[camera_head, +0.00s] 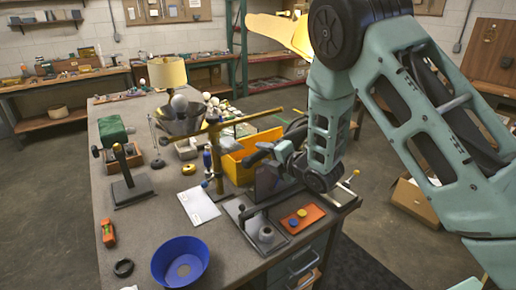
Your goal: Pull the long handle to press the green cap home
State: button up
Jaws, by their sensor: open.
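An orange tray (303,218) with blue and yellow pieces lies right of the plate. A brass stand (213,150) with a long arm and a yellow bin (238,163) stand behind. A white sheet (198,205) and blue bowl (180,262) lie left.

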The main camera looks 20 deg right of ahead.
aim_at(258, 152)
jog(key=shift+p+x, duration=0.5)
jog(key=shift+x, duration=1.55)
grip_shut()
